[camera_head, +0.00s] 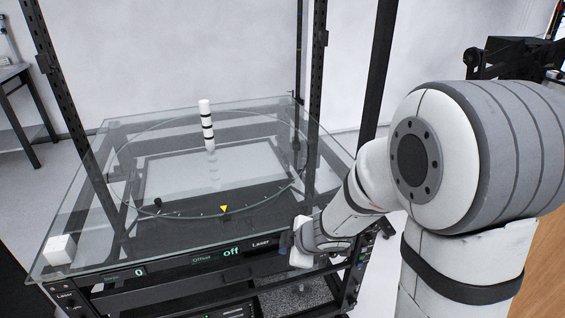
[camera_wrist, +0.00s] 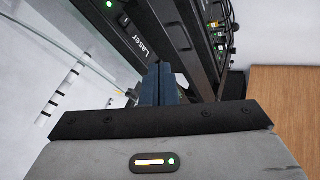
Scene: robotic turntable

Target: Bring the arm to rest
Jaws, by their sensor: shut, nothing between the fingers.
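My arm (camera_head: 365,190) comes in from the right in the head view and reaches down to the front right corner of the turntable rig. My gripper (camera_wrist: 158,70) shows in the wrist view with its two dark blue fingers together and nothing between them. In the head view the wrist end hangs near the front panel by the word "Laser", and the fingertips are hard to make out there. I cannot tell whether the gripper touches the panel.
The glass-topped rig (camera_head: 75,220) has dark upright posts. A white cylinder with black bands (camera_head: 206,125) stands on the turntable. A small white cube (camera_head: 60,250) sits at the front left corner. The display (camera_head: 231,251) reads "off". A wooden surface (camera_wrist: 285,110) lies at right.

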